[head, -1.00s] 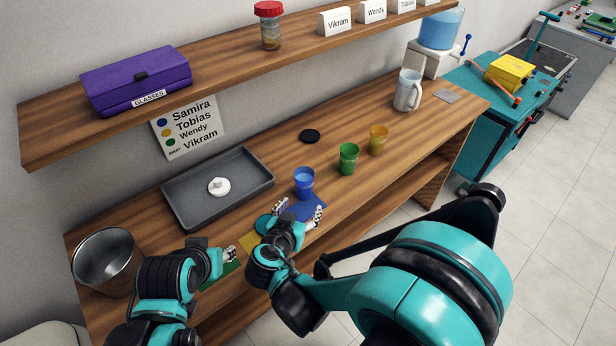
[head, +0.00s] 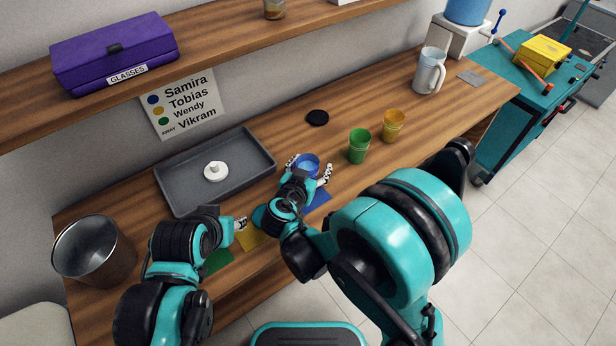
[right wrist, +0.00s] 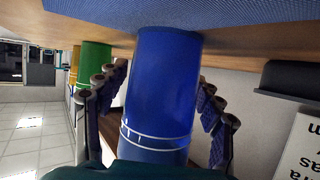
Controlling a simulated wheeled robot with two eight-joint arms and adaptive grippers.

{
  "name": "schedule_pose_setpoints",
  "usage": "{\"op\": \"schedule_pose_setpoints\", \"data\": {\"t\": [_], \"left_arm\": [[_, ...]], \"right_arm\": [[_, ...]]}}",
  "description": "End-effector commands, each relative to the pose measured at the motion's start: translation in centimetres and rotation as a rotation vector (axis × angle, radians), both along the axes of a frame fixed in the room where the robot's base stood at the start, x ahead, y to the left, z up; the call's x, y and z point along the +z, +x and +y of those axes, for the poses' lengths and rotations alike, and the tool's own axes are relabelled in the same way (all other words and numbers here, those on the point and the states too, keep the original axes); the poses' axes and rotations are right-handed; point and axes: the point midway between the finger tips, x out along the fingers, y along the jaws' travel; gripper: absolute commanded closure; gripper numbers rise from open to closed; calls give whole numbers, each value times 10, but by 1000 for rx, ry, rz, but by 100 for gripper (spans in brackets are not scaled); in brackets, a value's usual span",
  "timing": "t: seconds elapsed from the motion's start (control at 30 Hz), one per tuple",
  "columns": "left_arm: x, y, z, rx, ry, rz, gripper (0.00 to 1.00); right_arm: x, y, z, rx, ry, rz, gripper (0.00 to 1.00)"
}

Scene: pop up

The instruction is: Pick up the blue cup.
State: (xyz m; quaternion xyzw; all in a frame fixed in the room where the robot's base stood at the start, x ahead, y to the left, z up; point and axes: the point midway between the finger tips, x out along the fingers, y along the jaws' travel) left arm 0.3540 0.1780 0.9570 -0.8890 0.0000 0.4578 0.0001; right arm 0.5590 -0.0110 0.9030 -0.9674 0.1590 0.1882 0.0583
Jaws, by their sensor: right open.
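The blue cup (head: 307,163) stands on the wooden bench, right of the grey tray. In the right wrist view the blue cup (right wrist: 160,90) fills the middle of the picture. My right gripper (head: 309,169) is open, with one finger on each side of the cup. In the right wrist view the fingers of the right gripper (right wrist: 157,100) show with gaps between them and the cup. My left gripper (head: 241,224) is low over the bench's front, near the yellow and green mats. Whether it is open is too small to tell.
A green cup (head: 359,146) and a yellow cup (head: 393,126) stand right of the blue cup. The grey tray (head: 174,181) with a white object is to its left. A blue mat (head: 320,199) lies in front. A metal bin (head: 92,250) stands at the left end.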

Motion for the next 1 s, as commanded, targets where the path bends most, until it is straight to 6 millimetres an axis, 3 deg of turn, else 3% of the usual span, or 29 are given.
{"op": "schedule_pose_setpoints", "data": {"t": [0.27, 0.5, 1.0], "left_arm": [[0, 0, 0, 0, 0, 0, 61], [0, 0, 0, 0, 0, 0, 61], [0, 0, 0, 0, 0, 0, 61]], "right_arm": [[-1, 3, -1, 2, 1, 0, 33], [-1, 3, -1, 1, 0, 0, 95], [0, 3, -1, 2, 1, 0, 100]]}}
